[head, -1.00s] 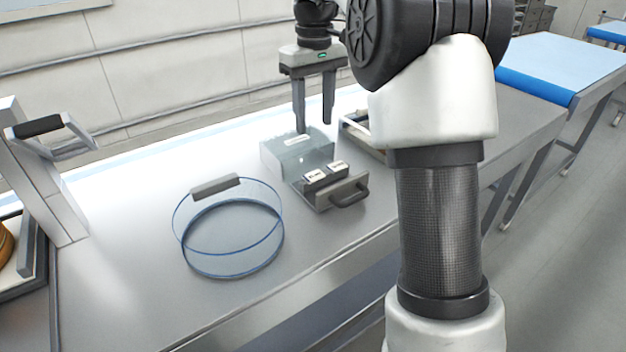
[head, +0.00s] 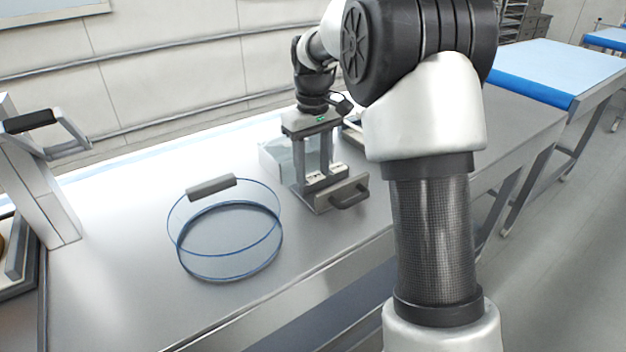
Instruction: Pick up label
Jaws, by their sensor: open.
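Two small white labels with dark print lie side by side in a shallow grey drawer (head: 322,205) with a dark handle. The left label (head: 314,178) is partly behind or between my gripper's fingers, and the right label (head: 340,168) shows just right of them. My gripper (head: 313,174) points down over the drawer, open, its two fingers apart around the area of the left label. I cannot tell whether the fingertips touch it. The clear box (head: 272,160) behind the drawer is partly hidden by my gripper.
A clear round ring with blue rims and a grey grip (head: 213,186) stands on the steel table (head: 120,290) left of the drawer. A white press-like stand (head: 35,180) is at the far left.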

